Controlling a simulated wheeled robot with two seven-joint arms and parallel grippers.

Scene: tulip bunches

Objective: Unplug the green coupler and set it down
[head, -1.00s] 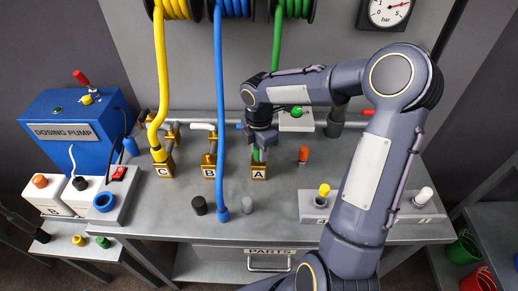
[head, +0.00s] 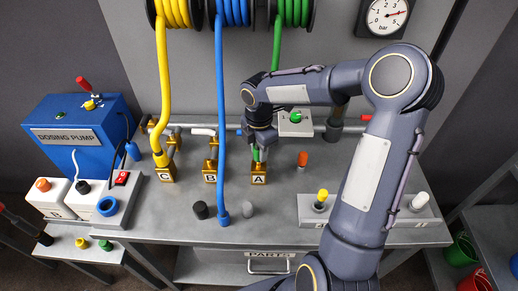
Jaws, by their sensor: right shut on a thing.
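The green coupler (head: 256,154) shows as a small green patch just above the brass block marked A (head: 259,174), at the end of the green hose (head: 278,45). My right gripper (head: 259,149) is shut on the coupler from above. The gripper and wrist hide most of the coupler and the lower part of the hose. I cannot tell whether the coupler is still seated in block A. My left gripper is not in view.
The blue hose (head: 219,110) hangs close left of my right gripper, its end on the bench. Blocks B (head: 210,173) and C (head: 162,173) stand to the left. An orange-topped plug (head: 302,159) stands right of block A. Bare bench (head: 275,225) lies in front.

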